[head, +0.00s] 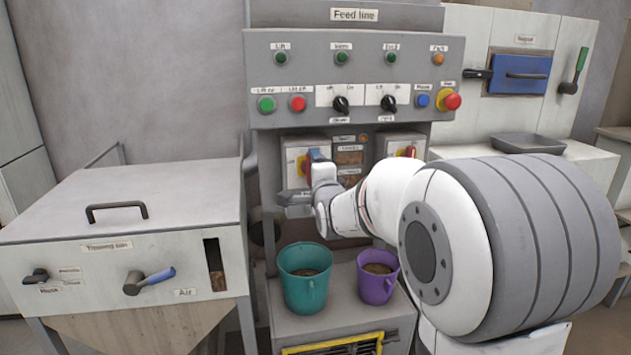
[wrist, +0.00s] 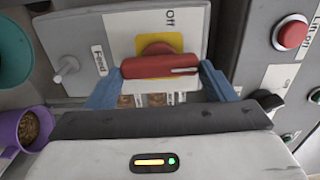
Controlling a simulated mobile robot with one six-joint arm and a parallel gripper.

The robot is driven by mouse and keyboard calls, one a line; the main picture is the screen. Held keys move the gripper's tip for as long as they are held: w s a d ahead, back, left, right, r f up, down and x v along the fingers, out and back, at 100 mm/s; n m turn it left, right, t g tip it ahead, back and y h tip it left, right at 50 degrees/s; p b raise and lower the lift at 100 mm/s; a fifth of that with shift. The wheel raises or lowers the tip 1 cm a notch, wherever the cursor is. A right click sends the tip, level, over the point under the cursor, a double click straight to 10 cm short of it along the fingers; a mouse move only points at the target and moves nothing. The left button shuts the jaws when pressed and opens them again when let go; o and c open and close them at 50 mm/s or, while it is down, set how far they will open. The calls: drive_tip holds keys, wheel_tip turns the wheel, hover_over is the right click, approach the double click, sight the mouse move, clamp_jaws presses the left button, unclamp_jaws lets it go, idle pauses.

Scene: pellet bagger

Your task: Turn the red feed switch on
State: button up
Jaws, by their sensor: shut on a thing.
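The red feed switch (wrist: 158,66) is a red handle on a yellow plate (wrist: 145,43), on a light grey box with "Feed" and "Off" labels. My gripper (wrist: 161,70) has its blue fingers at both ends of the handle and is shut on it. In the wrist view the handle lies nearly crosswise, its white mark towards the right end, with "Off" above it. In the head view the feed switch box (head: 292,160) is the left one under the panel, and my gripper (head: 312,163) hides part of the handle.
A second red switch (head: 409,152) is to the right, partly behind my arm. The button panel (head: 350,70) hangs above. A teal bucket (head: 305,291) and a purple bucket (head: 376,287) with pellets stand below. A grey bin (head: 130,205) stands at left.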

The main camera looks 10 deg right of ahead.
idle(0.6)
drive_tip(key=o, duration=1)
drive_tip(key=s, duration=0.7)
drive_tip(key=shift+s, duration=0.4)
